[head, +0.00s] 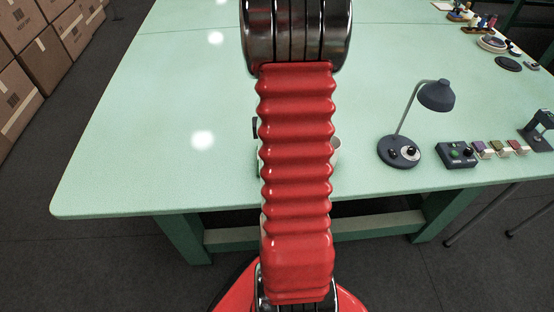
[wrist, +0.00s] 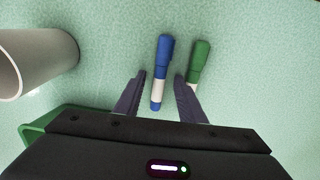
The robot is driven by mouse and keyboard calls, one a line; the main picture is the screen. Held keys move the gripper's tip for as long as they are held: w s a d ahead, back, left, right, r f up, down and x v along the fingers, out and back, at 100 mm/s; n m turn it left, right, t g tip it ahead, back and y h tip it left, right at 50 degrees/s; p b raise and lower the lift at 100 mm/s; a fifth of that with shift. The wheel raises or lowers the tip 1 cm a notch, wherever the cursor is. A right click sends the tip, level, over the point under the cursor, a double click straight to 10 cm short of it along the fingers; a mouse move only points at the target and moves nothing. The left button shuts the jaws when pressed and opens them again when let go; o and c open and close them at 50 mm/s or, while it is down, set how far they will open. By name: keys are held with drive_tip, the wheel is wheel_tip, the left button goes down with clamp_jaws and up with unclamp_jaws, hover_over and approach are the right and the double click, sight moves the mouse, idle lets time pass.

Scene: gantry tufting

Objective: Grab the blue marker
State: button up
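The blue marker (wrist: 163,58) lies on the pale green tabletop in the wrist view, with a blue cap, a white barrel and a blue end. My gripper (wrist: 160,76) is open, with one finger on each side of the marker's white lower part. Gaps show between the marker and both fingers; I cannot tell how high the fingers are above the table. A green marker (wrist: 199,60) lies just right of the blue one, its lower part partly hidden by the right finger. In the head view my red arm hides the markers and my gripper.
A white cup-like cylinder (wrist: 36,62) is left of my gripper, with a green object (wrist: 52,117) below it. In the head view, a desk lamp (head: 400,152) and a button box (head: 456,155) stand right on the pale green table (head: 130,130). The table's left side is clear.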

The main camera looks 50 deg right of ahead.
idle(0.4)
clamp_jaws()
